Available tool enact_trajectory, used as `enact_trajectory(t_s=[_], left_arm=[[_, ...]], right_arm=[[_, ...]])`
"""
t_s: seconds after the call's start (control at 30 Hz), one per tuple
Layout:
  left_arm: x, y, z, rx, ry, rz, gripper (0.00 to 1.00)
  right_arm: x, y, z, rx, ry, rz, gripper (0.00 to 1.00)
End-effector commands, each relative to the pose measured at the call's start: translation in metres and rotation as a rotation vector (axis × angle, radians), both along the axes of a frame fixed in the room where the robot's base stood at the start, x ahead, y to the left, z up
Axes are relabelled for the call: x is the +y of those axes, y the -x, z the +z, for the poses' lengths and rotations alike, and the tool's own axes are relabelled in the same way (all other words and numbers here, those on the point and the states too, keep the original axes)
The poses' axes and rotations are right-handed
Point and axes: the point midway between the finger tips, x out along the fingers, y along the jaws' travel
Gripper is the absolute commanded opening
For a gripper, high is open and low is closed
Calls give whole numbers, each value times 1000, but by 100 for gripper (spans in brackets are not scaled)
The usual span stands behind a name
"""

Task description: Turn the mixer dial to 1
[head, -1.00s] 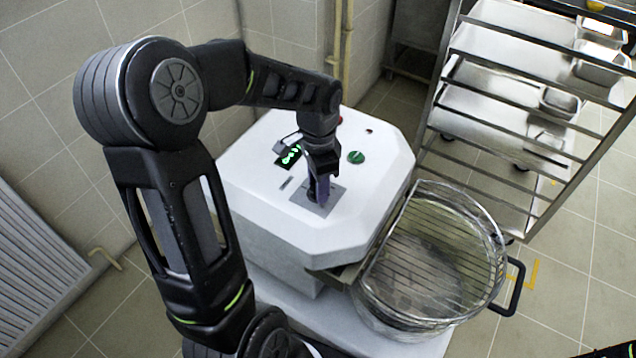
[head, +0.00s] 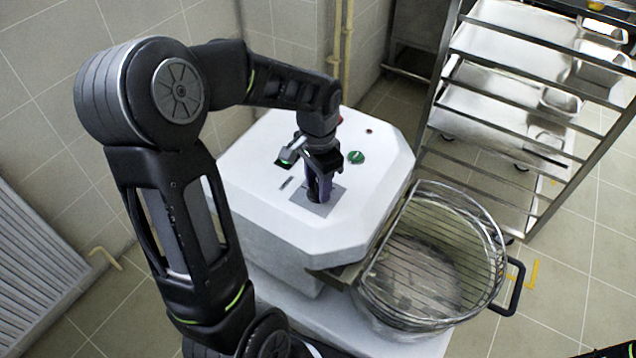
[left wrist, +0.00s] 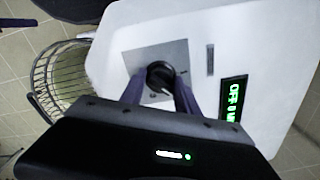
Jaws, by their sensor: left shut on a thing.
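The mixer (head: 270,220) is a large white machine with a flat top in the middle of the head view. Its dark round dial (left wrist: 160,76) sits on a grey square plate (left wrist: 130,58) in the left wrist view. My left gripper (head: 319,196) reaches down onto the plate and is shut on the dial, one finger on each side. The gripper hides most of the dial in the head view.
A green button (head: 356,157) is on the mixer top just right of my left gripper. A bowl with a wire guard (head: 430,255) stands at the mixer's front right. A metal tray rack (head: 480,110) is at the right.

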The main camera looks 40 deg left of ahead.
Motion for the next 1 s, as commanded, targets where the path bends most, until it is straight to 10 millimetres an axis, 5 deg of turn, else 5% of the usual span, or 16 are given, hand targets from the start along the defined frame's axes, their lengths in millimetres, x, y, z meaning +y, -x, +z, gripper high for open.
enact_trajectory(t_s=[1.0], left_arm=[[0,-1,1,-2,-1,796,0]], right_arm=[[0,0,2,0,0,0,0]])
